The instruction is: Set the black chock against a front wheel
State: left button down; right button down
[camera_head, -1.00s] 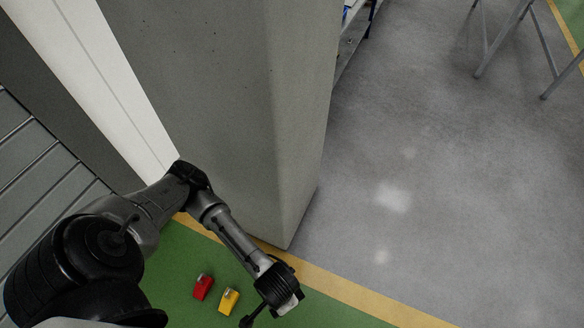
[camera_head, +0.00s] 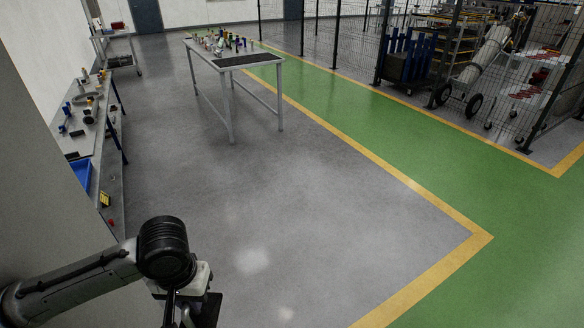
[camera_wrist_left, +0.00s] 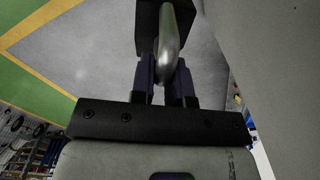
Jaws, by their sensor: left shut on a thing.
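My left gripper (camera_head: 184,308) is at the bottom left of the head view, above the grey floor. In the left wrist view its two fingers (camera_wrist_left: 165,82) are shut on the grey metal handle of the black chock (camera_wrist_left: 148,25), a dark block beyond the fingertips. In the head view a dark piece at the gripper, probably the chock (camera_head: 207,311), is partly cut off. Far off at the upper right, black wheels (camera_head: 473,105) show under a wheeled cart or stand, well away from the gripper. I cannot tell which are front wheels. My right gripper is not in view.
A dark mesh fence (camera_head: 345,45) stands around the wheeled equipment. A green walkway (camera_head: 400,150) with yellow borders runs before it. A grey table (camera_head: 190,45) with small items stands ahead. A workbench (camera_head: 95,150) lines the left wall. The grey floor between is clear.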

pick_arm(q)
jog(key=s+r+p, duration=0.3)
jog(key=r+p, duration=3.5)
jog(key=r, duration=0.6)
jog(key=shift+s, duration=0.15)
jog(key=shift+f, duration=0.1)
